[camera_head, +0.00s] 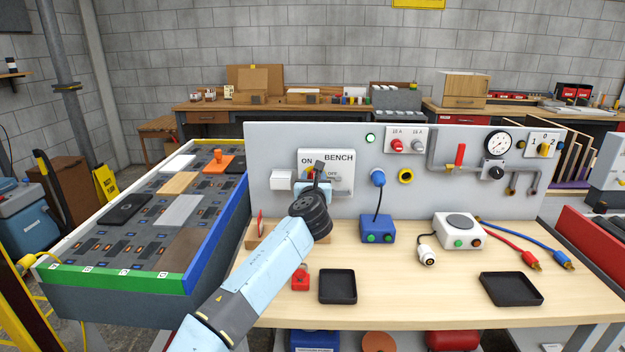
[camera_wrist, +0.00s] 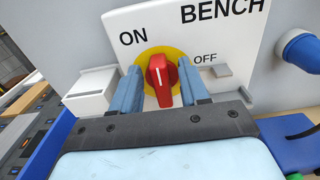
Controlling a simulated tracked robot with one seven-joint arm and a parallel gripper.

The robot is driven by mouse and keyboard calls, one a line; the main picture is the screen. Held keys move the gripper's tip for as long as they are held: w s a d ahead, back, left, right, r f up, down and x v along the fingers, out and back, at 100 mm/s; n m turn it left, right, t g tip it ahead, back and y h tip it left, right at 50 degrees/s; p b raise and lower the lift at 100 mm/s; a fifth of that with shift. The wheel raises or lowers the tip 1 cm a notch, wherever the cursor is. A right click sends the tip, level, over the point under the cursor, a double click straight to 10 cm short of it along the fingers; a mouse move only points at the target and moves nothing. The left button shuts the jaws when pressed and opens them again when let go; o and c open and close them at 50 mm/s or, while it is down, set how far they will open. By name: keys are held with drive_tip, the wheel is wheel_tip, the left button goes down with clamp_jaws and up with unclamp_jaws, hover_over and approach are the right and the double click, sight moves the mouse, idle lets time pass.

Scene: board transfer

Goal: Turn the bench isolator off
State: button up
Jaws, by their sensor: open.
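The bench isolator is a red rotary handle (camera_wrist: 161,82) on a yellow disc (camera_wrist: 144,59), set on a white plate (camera_wrist: 175,30) marked BENCH. ON is printed at the disc's upper left and OFF at its right. The handle stands roughly upright in the wrist view, its white mark toward the top. My gripper (camera_wrist: 163,88) is open, with one blue finger on each side of the handle; small gaps show, and contact is not clear.
A white box (camera_wrist: 91,91) sits left of the plate; a grey tab (camera_wrist: 221,71) is under OFF. A blue plug (camera_head: 377,178) with a cable is at the right. Black trays (camera_head: 338,287) and a red object (camera_head: 300,279) lie on the bench. A board table (camera_head: 115,277) stands left.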

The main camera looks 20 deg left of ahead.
clamp_jaws()
drive_tip(key=shift+a, duration=0.15)
drive_tip(key=shift+r, duration=0.1)
drive_tip(key=m, duration=0.6)
drive_tip(key=d+f+m, duration=0.1)
drive_tip(key=m, duration=0.5)
drive_tip(key=d+m, duration=0.1)
drive_tip(key=m, duration=0.4)
drive_tip(key=shift+w+f+m, duration=0.2)
drive_tip(key=shift+f+m, duration=0.05)
drive_tip(key=shift+m, duration=0.15)
idle(0.4)
